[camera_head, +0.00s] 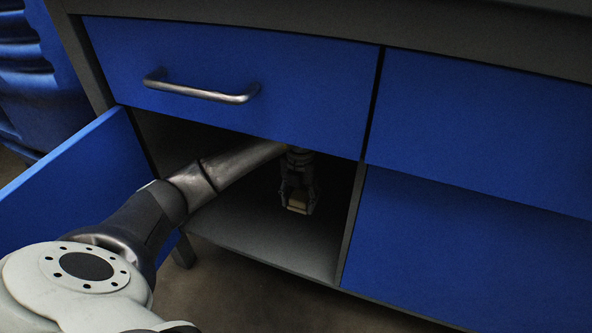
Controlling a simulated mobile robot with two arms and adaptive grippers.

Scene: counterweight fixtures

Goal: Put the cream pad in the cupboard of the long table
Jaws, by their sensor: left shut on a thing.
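The long table (475,45) is grey with blue fronts. Its lower left cupboard (255,240) is open, with the blue door (75,180) swung out to the left. My left arm reaches into the cupboard under the drawer. My left gripper (298,205) points down inside it, shut on the small cream pad (298,202). The pad is over the cupboard floor; I cannot tell whether it touches the floor. The fingers hide part of the pad. My right gripper is not in view.
A shut blue drawer (310,85) with a metal handle (200,88) is right above the opening. A grey upright bounds the cupboard on the right, beside shut blue fronts (465,250). The visible cupboard floor is otherwise bare. A blue ribbed object (20,70) stands at the far left.

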